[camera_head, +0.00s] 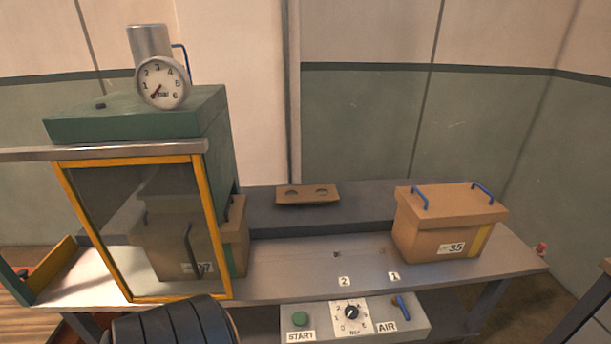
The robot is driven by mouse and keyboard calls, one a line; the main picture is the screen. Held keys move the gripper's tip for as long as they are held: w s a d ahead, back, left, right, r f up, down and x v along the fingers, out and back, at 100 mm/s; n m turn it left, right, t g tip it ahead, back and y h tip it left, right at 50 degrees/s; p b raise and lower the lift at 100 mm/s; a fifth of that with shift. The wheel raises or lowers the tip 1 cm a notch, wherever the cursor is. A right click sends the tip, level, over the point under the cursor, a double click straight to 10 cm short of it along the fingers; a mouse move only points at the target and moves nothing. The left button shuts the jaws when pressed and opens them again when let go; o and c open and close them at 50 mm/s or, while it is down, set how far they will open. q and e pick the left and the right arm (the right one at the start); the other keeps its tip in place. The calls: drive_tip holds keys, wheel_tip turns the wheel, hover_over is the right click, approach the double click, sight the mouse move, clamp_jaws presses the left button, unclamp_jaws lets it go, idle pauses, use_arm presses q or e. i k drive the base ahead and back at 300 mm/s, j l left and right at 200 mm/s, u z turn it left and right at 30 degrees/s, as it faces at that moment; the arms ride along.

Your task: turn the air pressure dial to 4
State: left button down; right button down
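The air pressure dial (352,312) is a dark round knob on a white numbered plate, in the middle of the grey control panel (426,323) on the front of the bench. Its numbers start with 0 at the lower left and climb clockwise. The knob's pointer is too small to read surely. A round white pressure gauge (163,83) stands on the green chamber; its red needle points to the lower left, below 1. Neither gripper shows. A dark ribbed part, seemingly of my arm, shows at the bottom left, and nothing touches the dial.
A green START button (300,319) is left of the dial and a blue AIR lever (402,307) is right of it. The chamber's yellow-framed glass door (213,240) stands at the left, with a box behind it. A cardboard box (420,236) sits at the bench's right; the middle is clear.

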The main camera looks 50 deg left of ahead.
sight(350, 311)
drive_tip(key=k+l+u, duration=0.1)
drive_tip(key=u, duration=1.35)
